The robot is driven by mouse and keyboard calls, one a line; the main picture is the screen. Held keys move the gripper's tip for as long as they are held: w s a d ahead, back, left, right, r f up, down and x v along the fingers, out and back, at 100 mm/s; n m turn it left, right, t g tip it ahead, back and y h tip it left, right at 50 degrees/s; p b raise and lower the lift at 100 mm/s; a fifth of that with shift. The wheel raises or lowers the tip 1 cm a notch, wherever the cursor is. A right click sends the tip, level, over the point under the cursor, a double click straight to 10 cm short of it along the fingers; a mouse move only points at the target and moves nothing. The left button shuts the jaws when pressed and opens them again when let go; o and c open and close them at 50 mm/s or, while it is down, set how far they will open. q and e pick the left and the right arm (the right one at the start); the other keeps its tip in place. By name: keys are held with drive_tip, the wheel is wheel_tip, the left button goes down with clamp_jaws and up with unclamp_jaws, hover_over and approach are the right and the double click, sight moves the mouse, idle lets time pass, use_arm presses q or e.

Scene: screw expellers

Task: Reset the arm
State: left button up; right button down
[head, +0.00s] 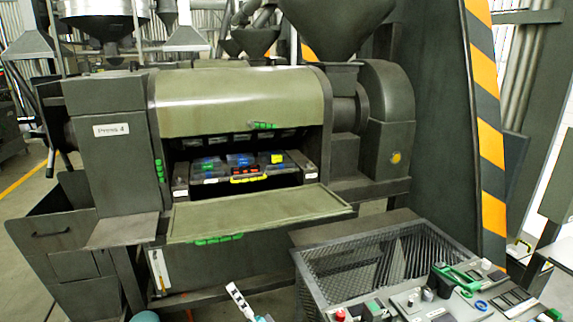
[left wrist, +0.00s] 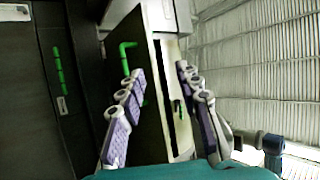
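My left gripper (head: 240,299) shows at the bottom edge of the head view, below the press and apart from its open flap (head: 255,212). Only a pale part of it is in the picture. In the left wrist view its two purple-padded fingers (left wrist: 158,76) are spread apart, with nothing held between them. Behind the fingers is a panel with a green handle (left wrist: 126,62). My right gripper does not show in either view.
The press marked "Press 4" (head: 110,130) has its upper cover (head: 240,100) raised over a lit bay. A mesh cage (head: 345,268) and a control console (head: 440,300) stand at the lower right. A striped post (head: 487,130) is behind.

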use_arm(q)
drive_tip(key=w+a+r+n+g+h, duration=0.1)
drive_tip(key=a+r+g+h, duration=0.2)
drive_tip(key=a+r+g, duration=0.4)
drive_tip(key=s+a+r+n+h, duration=0.1)
drive_tip(key=s+a+h, duration=0.4)
drive_tip(key=s+a, duration=0.15)
drive_tip(key=s+d+f+h, duration=0.1)
drive_tip(key=s+d+h, duration=0.2)
drive_tip(key=s, duration=0.5)
drive_tip(key=s+d+f+n+g+h, duration=0.1)
drive_tip(key=s+d+h, duration=0.3)
drive_tip(key=s, duration=0.5)
drive_tip(key=s+d+f+n+g+h, duration=0.1)
drive_tip(key=s+d+h, duration=0.2)
drive_tip(key=s, duration=0.5)
drive_tip(key=shift+s+d+f+h, duration=0.25)
drive_tip(key=shift+d+h, duration=0.15)
drive_tip(key=shift+d, duration=0.35)
